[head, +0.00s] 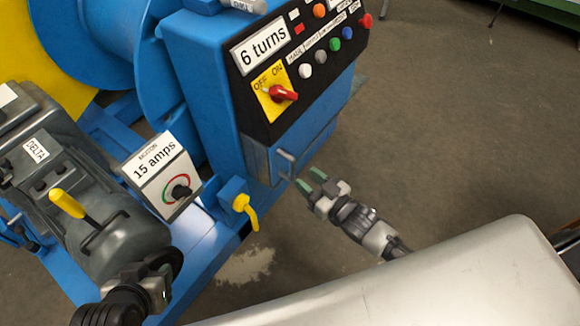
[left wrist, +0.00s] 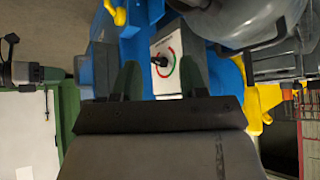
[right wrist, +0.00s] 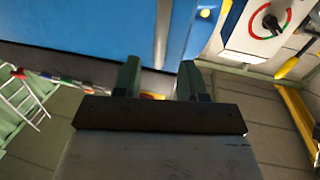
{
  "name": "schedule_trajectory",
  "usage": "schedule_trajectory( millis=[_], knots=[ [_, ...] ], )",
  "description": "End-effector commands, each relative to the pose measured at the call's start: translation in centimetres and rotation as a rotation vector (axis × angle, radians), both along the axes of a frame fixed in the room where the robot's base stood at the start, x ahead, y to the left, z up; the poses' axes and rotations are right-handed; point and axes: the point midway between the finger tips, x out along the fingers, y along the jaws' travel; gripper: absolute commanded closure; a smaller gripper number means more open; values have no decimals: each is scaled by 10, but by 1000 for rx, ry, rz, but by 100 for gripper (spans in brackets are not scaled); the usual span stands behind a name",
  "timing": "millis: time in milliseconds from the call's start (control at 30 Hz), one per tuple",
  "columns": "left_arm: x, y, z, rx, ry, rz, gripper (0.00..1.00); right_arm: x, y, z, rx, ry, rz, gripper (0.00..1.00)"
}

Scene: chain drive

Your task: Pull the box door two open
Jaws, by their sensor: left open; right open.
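The blue control box has a lower door (head: 312,138) under its black button panel, and the door looks flush with the box. A small metal handle (head: 287,158) sticks out at the door's lower left. My right gripper (head: 308,184) is open and empty, just below and right of the handle, apart from it. In the right wrist view a pale bar, likely the handle (right wrist: 162,35), lies ahead of the open fingers (right wrist: 159,82). My left gripper (head: 160,270) is open and empty beside the grey motor's lower end; its fingers also show in the left wrist view (left wrist: 160,82).
A yellow lever (head: 245,212) sticks out on a blue bracket left of the door. The amps dial plate (head: 163,175) and grey motor (head: 100,215) stand further left. A silver surface (head: 400,290) fills the front right. Floor right of the box is clear.

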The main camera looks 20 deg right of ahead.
Motion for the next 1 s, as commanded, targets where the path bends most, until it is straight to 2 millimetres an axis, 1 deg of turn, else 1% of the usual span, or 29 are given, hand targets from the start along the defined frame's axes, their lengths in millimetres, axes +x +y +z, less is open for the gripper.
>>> schedule_trajectory(
  millis=[33,100,300,500,767,867,1000],
  knots=[
    [7,-3,0,-11,-49,-4,57,11,5,-1,1,-5,0,59],
    [17,-6,6,-26,-118,-9,57,22,10,-1,0,-3,-1,59],
    [36,-14,20,-61,-277,-21,57,45,22,-2,-1,0,-1,59],
    [43,-17,29,-78,-348,-25,57,55,28,-1,-1,0,0,59],
    [43,-18,30,-80,-354,-26,57,56,28,-1,-2,1,-1,59],
    [43,-18,30,-80,-354,-26,57,55,28,-1,-2,1,-1,73],
    [43,-18,30,-80,-353,-25,57,55,28,-1,-2,1,-1,94]
  ],
)
